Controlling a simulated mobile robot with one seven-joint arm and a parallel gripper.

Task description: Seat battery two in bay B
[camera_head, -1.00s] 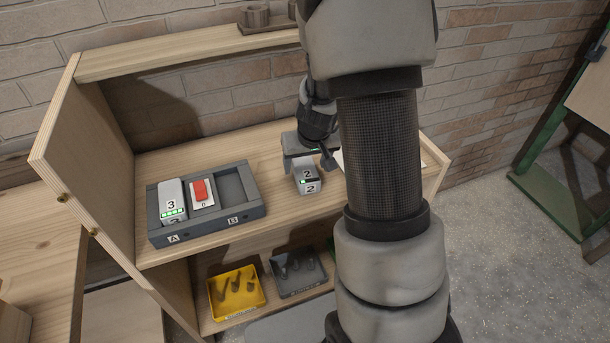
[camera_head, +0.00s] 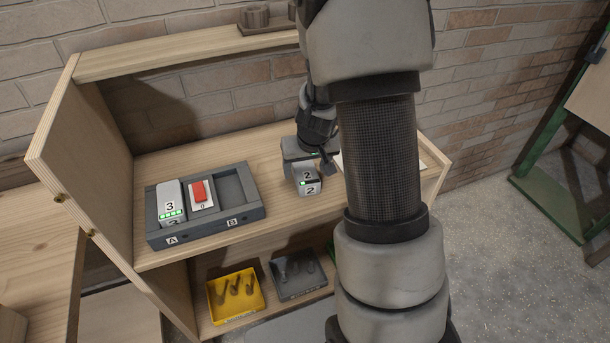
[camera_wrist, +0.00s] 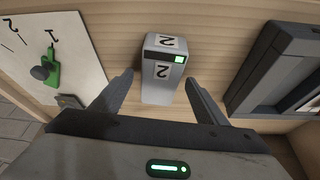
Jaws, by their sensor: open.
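Battery two (camera_head: 307,185), a grey block marked 2 with one green light, stands on the wooden shelf right of the dock. It also shows in the wrist view (camera_wrist: 162,85), upright between my spread fingers. My gripper (camera_wrist: 160,88) is open around it, a gap showing on each side; I cannot tell how far down the fingers reach. The dark grey dock (camera_head: 250,214) has bays A and B. Bay B (camera_head: 232,188), on the right, is empty. Battery three (camera_head: 170,200) sits in bay A. A red switch (camera_head: 200,191) marked 0 lies between the bays.
A white panel with a green pointer (camera_wrist: 52,70) lies left in the wrist view. The wooden side wall (camera_head: 85,150) rises left of the dock. Yellow (camera_head: 236,296) and grey trays (camera_head: 298,274) sit on the lower shelf. Bare shelf separates dock and battery two.

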